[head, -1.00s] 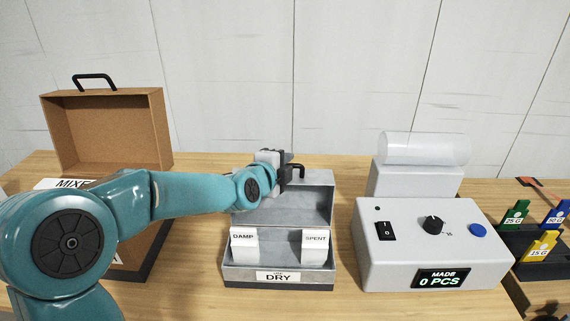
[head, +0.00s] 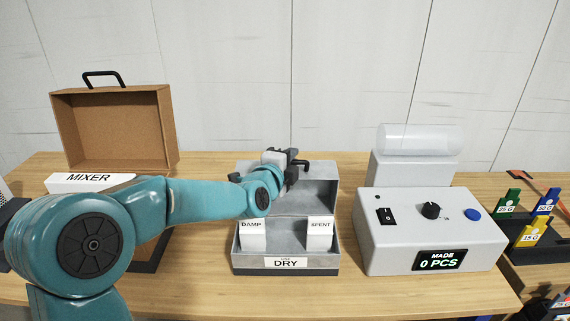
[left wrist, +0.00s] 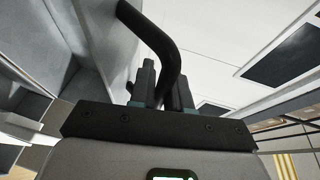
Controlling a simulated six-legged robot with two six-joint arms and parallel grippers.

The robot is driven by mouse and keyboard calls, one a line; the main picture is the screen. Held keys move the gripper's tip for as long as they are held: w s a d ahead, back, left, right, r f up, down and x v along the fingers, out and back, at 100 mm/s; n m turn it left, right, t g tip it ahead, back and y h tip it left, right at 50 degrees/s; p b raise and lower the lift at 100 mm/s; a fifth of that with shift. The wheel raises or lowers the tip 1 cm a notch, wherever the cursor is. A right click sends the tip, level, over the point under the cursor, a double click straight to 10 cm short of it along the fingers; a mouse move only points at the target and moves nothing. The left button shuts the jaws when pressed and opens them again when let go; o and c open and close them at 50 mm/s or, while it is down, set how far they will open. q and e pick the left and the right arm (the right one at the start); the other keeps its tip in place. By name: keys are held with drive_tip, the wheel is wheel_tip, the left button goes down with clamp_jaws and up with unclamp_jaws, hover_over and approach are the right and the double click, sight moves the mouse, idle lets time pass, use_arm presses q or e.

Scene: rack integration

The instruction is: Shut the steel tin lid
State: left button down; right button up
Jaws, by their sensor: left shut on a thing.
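The grey steel tin (head: 242,262), labelled DRY, stands on the table at the centre with its lid (head: 318,195) raised at the back. White cards marked DAMP (head: 252,236) and SPENT (head: 319,235) stand inside it. My left gripper (head: 292,166) is at the lid's top edge, shut on the black lid handle (head: 303,162). In the left wrist view the handle (left wrist: 165,45) curves up from between the fingers (left wrist: 160,88), beside the grey lid (left wrist: 92,40). My left forearm hides part of the lid's left side. My right gripper is not in view.
A brown case (head: 115,130) stands open at the left, with a white MIXER label (head: 88,180) before it. A grey machine (head: 430,235) with a clear cylinder (head: 420,139) is close on the right. Coloured tags (head: 530,232) stand in a dark holder at far right.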

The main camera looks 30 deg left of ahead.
use_arm(q)
drive_tip(key=s+d+f+m+t+h+b, duration=0.1)
drive_tip(key=s+d+f+m+t+b, duration=0.2)
drive_tip(key=b, duration=1.7)
drive_tip(key=s+d+f+m+t+b, duration=0.2)
drive_tip(key=s+d+f+t+b, duration=0.4)
drive_tip(key=b, duration=1.4)
drive_tip(key=shift+s+d+f+m+h, duration=0.2)
drive_tip(key=shift+s+f+m+h, duration=0.2)
drive_tip(key=shift+s+f, duration=2.05)
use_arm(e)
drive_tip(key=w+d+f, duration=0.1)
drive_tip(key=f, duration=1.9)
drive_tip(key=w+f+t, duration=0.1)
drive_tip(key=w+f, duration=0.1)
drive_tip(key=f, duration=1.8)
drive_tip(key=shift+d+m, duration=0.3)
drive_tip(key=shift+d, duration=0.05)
use_arm(q)
drive_tip(key=shift+s+r, duration=0.5)
drive_tip(key=shift+s, duration=0.05)
drive_tip(key=c, duration=1.5)
unclamp_jaws()
drive_tip(key=shift+s+d+r, duration=0.1)
drive_tip(key=shift+s+d, duration=0.05)
drive_tip(key=shift+s, duration=0.05)
drive_tip(key=shift+w, duration=0.1)
